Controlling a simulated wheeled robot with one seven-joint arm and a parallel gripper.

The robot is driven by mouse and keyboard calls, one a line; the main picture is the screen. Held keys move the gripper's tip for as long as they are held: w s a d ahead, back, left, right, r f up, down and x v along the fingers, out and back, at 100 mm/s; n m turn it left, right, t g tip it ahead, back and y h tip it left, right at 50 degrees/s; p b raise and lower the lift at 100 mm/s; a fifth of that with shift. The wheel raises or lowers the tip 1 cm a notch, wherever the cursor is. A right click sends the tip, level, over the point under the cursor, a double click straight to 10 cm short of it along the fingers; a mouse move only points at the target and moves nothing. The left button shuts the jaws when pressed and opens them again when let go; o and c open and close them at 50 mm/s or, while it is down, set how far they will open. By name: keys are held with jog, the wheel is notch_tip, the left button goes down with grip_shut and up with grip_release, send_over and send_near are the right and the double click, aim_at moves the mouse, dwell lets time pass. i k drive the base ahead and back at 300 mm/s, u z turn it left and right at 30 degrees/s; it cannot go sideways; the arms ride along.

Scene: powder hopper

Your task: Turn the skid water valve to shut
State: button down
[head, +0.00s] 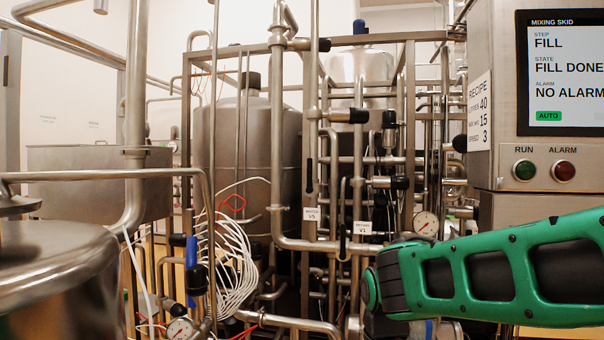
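Two white tags hang on the skid pipework in the middle of the head view: a V5 tag (312,214) and a V1 tag (362,228). The smaller words on them are too small to read surely, so I cannot tell which valve is the water valve. A slim black lever (309,176) hangs upright just above the V5 tag. Another dark upright lever (343,244) is beside the V1 tag. A blue handle (191,264) stands upright on pipework at the lower left. My green arm crosses the lower right; my gripper is out of view.
The control panel screen (567,70) reads FILL, FILL DONE, NO ALARM. A green RUN lamp (525,169) and red ALARM lamp (564,170) are below it. Dense pipes, a gauge (426,224) and white hoses (236,260) crowd the middle. A steel vessel (55,265) fills the lower left.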

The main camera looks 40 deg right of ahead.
aim_at(310, 189)
jog(key=i, duration=1)
